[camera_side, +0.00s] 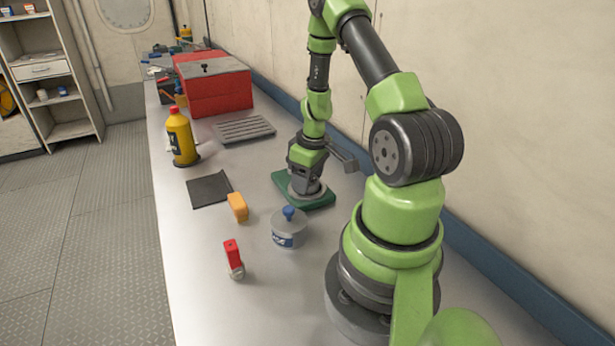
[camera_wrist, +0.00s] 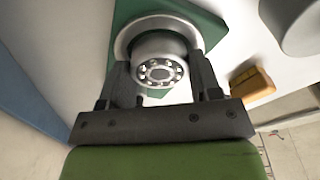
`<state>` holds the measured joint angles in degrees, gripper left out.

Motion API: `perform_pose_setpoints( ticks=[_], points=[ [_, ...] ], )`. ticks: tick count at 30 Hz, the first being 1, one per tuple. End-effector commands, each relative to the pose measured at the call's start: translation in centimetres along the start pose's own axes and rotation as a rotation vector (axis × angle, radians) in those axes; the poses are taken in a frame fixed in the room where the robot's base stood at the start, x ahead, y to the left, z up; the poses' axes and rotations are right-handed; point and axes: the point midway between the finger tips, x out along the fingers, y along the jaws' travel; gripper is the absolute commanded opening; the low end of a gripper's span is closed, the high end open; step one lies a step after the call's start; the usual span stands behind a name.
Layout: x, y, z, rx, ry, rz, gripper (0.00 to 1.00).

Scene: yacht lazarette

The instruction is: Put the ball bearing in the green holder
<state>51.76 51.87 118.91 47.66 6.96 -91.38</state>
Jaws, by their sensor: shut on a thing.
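The green holder (camera_side: 321,203) is a flat green base on the bench, in front of my arm's wrist in the side view. In the wrist view its green base (camera_wrist: 207,24) shows behind a pale round rim. The ball bearing (camera_wrist: 158,72) is a metal ring with small balls round its face. My gripper (camera_wrist: 159,64) is shut on it, one finger on each side, in line with the round rim. In the side view my gripper (camera_side: 306,183) points down right over the holder, and the bearing is hard to make out. I cannot tell whether the bearing touches the holder.
A grey pot with a blue knob (camera_side: 290,232) and an orange block (camera_side: 238,207) stand near the holder. A red-topped item (camera_side: 233,256), dark mat (camera_side: 209,190), yellow bottle (camera_side: 182,140), grey slatted plate (camera_side: 243,129) and red toolbox (camera_side: 215,92) also sit on the bench.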

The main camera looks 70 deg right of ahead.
Motion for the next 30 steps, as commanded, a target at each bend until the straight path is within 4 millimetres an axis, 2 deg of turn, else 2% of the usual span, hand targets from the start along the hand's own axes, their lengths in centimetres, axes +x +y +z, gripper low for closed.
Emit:
perform_pose_setpoints(
  ticks=[11, 12, 15, 30],
  points=[
    [0.34, -0.01, 0.02, 0.002, 0.001, -0.001, 0.25],
    [0.33, -0.01, 0.02, 0.0, 0.001, -0.001, 0.65],
    [0.32, 0.03, 0.01, 0.0, 0.001, 0.001, 0.83],
    [0.25, 0.2, 0.01, -0.001, 0.002, 0.005, 0.83]
  ],
)
